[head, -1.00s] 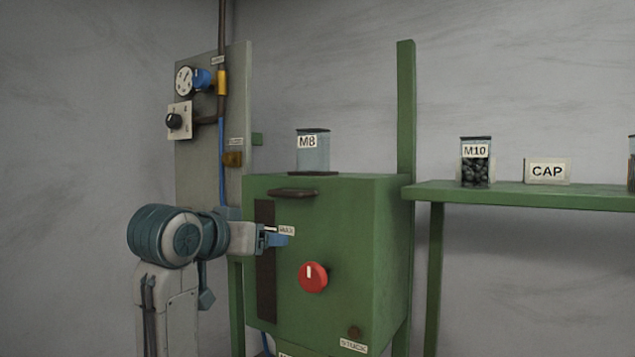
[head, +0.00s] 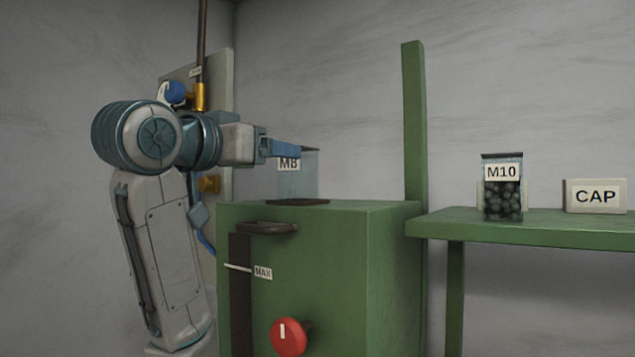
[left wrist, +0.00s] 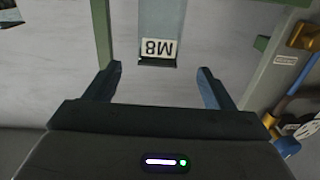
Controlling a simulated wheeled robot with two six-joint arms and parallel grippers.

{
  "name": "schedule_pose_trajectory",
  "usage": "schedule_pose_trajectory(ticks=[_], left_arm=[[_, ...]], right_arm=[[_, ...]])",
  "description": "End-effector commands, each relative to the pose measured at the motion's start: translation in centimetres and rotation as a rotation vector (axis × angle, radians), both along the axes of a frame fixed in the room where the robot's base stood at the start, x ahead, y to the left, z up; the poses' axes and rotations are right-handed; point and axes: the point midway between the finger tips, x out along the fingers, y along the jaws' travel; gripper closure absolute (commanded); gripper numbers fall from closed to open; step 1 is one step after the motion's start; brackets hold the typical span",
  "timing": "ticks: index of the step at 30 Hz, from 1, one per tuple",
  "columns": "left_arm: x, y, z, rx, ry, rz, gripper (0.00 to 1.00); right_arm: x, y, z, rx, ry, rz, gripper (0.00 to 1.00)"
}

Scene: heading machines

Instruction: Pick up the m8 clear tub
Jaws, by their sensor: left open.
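The clear M8 tub (head: 308,172) stands upright on top of the green machine, with a white M8 label on its front. It looks empty. My left gripper (head: 292,148) is level with the tub's upper part and covers its upper left in the head view. In the left wrist view the tub (left wrist: 160,18) appears upside down, centred ahead of the gap between the open fingers of my left gripper (left wrist: 159,70). The fingers look empty and not closed on the tub. My right gripper is not in view.
The green machine (head: 330,240) has a dark handle, a MAX mark and a red knob (head: 289,337) on its front. A green post (head: 414,130) rises behind it. A green shelf (head: 540,226) at right holds an M10 tub (head: 502,195) and a CAP sign (head: 595,196).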

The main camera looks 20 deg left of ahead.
Motion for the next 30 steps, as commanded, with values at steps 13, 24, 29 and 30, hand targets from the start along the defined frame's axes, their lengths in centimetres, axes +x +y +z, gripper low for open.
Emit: schedule_pose_trajectory(ticks=[13,24,29,30], left_arm=[[5.1,-1.5,0.2,-0.001,0.0,0.0,0.24],[8.1,-2.6,0.1,-0.001,0.001,-0.001,0.24],[9.8,-3.1,-0.2,-0.001,0.001,-0.001,0.24],[10.0,-3.1,-0.3,-0.001,0.0,-0.001,0.24]], right_arm=[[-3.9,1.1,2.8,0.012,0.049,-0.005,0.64],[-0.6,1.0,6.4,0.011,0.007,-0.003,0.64],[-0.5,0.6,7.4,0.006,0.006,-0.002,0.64],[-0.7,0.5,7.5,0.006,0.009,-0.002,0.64]])
